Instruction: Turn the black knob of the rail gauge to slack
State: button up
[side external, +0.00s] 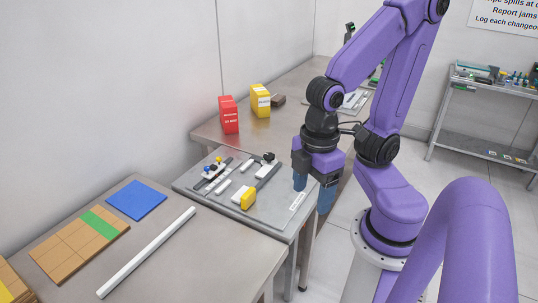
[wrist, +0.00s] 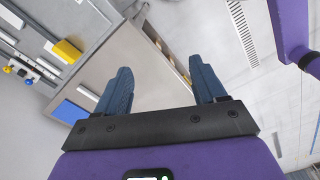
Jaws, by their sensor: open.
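The small black knob (side external: 268,157) stands at the far end of a dark rail (side external: 268,173) on a grey plate (side external: 225,209). I take this rail to be the rail gauge; its scale and the knob's setting are too small to read. A yellow block (side external: 248,199) sits near the rail's front end and also shows in the wrist view (wrist: 66,51). My gripper (side external: 313,191) points down, open and empty, at the plate's right edge, to the right of the knob and apart from it. In the wrist view my gripper (wrist: 160,70) has nothing between its blue fingers. I cannot make out the knob there.
Blue and yellow knobs (side external: 218,160) stand on the plate left of the rail. A red box (side external: 229,115) and a yellow box (side external: 260,100) stand behind.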

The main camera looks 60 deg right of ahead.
jog(key=w+d+r+m, duration=0.1)
jog(key=w+d+m, duration=0.3)
jog(key=w+m, duration=0.6)
jog(key=w+d+m, duration=0.4)
jog(key=w+m, duration=0.5)
jog(key=w, duration=0.3)
jog(key=m, duration=1.7)
send_over(269, 155)
notch_tip(269, 155, down, 3)
notch_tip(269, 155, down, 17)
jog(key=shift+d+r, duration=0.15)
jog(key=shift+r, duration=0.05)
jog(key=shift+n, duration=0.3)
jog(key=c, duration=1.1)
